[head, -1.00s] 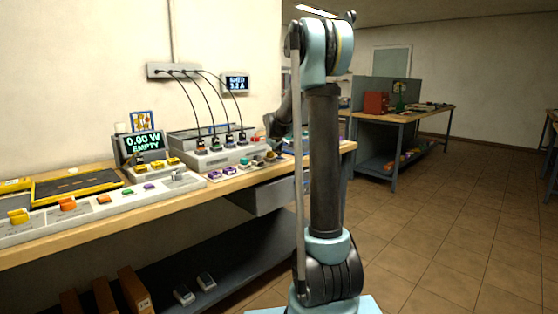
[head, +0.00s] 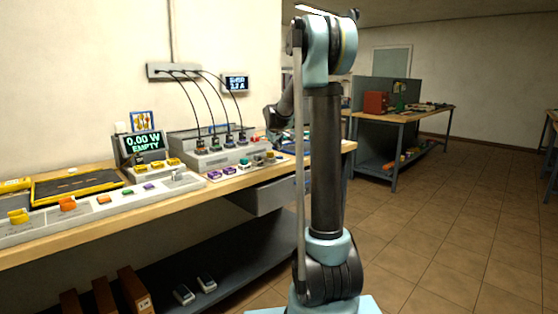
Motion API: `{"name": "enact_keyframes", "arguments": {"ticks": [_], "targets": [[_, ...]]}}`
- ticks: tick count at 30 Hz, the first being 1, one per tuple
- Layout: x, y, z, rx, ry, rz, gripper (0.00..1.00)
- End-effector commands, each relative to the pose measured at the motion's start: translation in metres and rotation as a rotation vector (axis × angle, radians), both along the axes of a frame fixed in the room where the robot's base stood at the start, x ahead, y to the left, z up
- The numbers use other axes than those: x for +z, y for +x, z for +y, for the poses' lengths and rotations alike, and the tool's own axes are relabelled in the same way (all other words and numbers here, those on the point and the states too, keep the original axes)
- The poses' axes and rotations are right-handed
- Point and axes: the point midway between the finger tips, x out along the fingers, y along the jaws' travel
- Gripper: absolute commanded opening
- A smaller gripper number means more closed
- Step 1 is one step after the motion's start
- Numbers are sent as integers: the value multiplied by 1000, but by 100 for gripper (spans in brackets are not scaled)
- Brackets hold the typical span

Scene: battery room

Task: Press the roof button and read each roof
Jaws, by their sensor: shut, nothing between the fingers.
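No roof or roof button can be made out for certain. A display (head: 143,142) on the left of the bench reads "0.00 W" and "EMPTY". A small wall display (head: 236,83) has text too small to read surely. A grey charger-like unit (head: 215,158) with several black cables stands on the bench. My gripper (head: 274,118) shows only partly as a dark shape over the right part of the bench, behind my upright arm link. It is shut and empty. Its fingertips are hard to make out, and contact with anything cannot be told.
A grey strip (head: 85,213) with coloured blocks runs along the bench's front. A black and yellow tray (head: 78,186) lies at the left. Purple blocks (head: 222,172) sit near the front edge. A second bench (head: 405,116) stands behind; the tiled floor (head: 450,230) at right is clear.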

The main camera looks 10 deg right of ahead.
Motion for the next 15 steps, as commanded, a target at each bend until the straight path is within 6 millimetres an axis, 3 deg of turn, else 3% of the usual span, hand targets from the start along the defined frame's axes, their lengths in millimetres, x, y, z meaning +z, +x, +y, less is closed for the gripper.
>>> {"name": "enact_keyframes", "arguments": {"ticks": [15], "targets": [[35, 0, 0, 0, 0, 0, 0]]}}
